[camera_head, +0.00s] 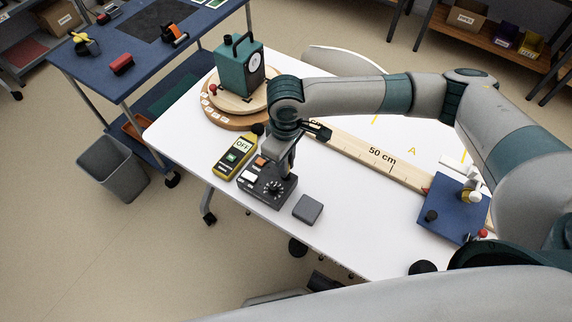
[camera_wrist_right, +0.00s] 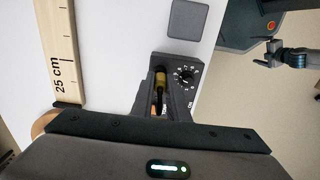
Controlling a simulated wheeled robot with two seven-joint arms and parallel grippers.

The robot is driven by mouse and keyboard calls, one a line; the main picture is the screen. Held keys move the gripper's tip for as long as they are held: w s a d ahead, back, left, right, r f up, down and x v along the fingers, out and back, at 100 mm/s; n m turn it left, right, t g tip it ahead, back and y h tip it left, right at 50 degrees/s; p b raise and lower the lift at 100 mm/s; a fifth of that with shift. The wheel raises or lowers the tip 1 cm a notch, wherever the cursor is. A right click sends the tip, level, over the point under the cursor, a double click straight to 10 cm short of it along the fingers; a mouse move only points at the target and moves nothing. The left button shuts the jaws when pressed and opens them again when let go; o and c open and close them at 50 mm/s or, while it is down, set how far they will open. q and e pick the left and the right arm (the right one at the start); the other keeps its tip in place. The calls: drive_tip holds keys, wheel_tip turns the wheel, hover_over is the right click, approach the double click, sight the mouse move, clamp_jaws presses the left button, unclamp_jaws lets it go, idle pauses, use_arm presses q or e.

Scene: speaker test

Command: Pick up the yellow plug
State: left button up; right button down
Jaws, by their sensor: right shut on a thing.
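The dark control box (camera_head: 268,188) stands on the white table, with a dial, an orange button and a white button. My right gripper (camera_head: 290,170) points down at the box's far right part, beside the dial. In the right wrist view its dark fingers (camera_wrist_right: 160,88) are shut on a small yellow-brown piece, which looks like the yellow plug (camera_wrist_right: 160,76). The plug is mostly hidden, and I cannot tell whether it still touches the box.
A yellow meter (camera_head: 232,157) stands left of the box, and a grey pad (camera_head: 308,208) lies right of it. A wooden ruler (camera_head: 350,151) lies behind. A teal device (camera_head: 237,72) stands on a round wooden base. A blue board (camera_head: 452,208) with small pieces is at right.

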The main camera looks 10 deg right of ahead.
wheel_tip(320, 180, up, 4)
drive_tip(key=shift+f+b, duration=0.25)
drive_tip(key=shift+b, duration=0.3)
use_arm(q)
drive_tip(key=shift+t, duration=0.7)
drive_tip(key=w, duration=0.1)
drive_tip(key=w+d+f+b, duration=0.1)
drive_tip(key=w, duration=0.1)
drive_tip(key=w+d, duration=0.1)
drive_tip(key=w, duration=0.1)
drive_tip(key=shift+w+f, duration=0.15)
drive_tip(key=shift+f, duration=0.05)
use_arm(e)
drive_tip(key=s+d+r, duration=0.5)
drive_tip(key=s+r, duration=0.1)
drive_tip(key=s, duration=0.4)
drive_tip(key=shift+d+r, duration=0.3)
drive_tip(key=shift+r, duration=0.1)
use_arm(q)
drive_tip(key=shift+s, duration=0.35)
use_arm(e)
drive_tip(key=shift+s, duration=0.1)
use_arm(q)
drive_tip(key=shift+a, duration=0.1)
